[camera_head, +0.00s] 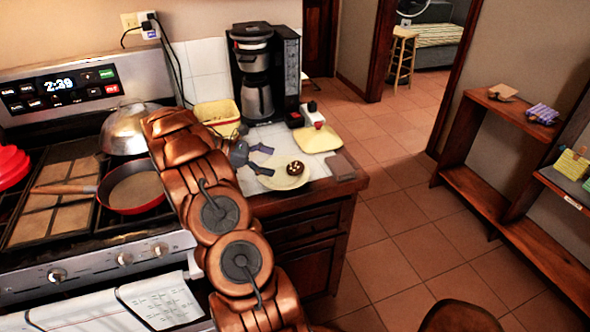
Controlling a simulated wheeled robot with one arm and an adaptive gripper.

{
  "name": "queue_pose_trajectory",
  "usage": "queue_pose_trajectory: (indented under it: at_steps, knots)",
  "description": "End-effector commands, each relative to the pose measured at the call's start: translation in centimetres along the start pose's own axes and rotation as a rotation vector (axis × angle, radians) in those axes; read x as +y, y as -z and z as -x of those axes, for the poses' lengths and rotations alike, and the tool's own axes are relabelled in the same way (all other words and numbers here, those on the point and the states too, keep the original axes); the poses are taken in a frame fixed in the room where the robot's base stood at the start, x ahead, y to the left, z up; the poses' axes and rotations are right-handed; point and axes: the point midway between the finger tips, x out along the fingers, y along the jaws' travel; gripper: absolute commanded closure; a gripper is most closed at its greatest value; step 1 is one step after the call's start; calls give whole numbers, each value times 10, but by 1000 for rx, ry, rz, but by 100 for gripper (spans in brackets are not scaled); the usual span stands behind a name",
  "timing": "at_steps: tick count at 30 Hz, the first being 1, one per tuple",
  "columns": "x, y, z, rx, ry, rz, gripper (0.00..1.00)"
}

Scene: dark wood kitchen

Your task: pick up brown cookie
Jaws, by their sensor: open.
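The brown cookie (295,168) is small, round and dark with pale spots on top. It lies on a cream plate (284,183) on the white counter right of the stove. My gripper (264,159) is at the left side of the plate, with its dark fingers apart and pointing right toward the cookie. It is open and empty. A small gap shows between the fingertips and the cookie. My copper arm hides part of the counter and the stove's right edge.
A coffee maker (262,80) stands behind, with a yellow container (216,111) to its left. A pale yellow square item (318,139) lies behind the plate. A red pan (133,190) and metal bowl (128,130) sit on the stove. The counter ends right of the plate.

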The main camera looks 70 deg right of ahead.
Motion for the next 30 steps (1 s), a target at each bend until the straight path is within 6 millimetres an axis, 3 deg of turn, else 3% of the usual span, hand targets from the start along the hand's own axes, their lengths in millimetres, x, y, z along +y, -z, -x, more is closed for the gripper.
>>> queue_pose_trajectory:
  at_steps: [16,24,30]
  knots:
    - [6,-2,-40,-8,3,3,11]
    - [10,-2,-75,-8,2,4,11]
    - [10,0,-82,-7,1,4,11]
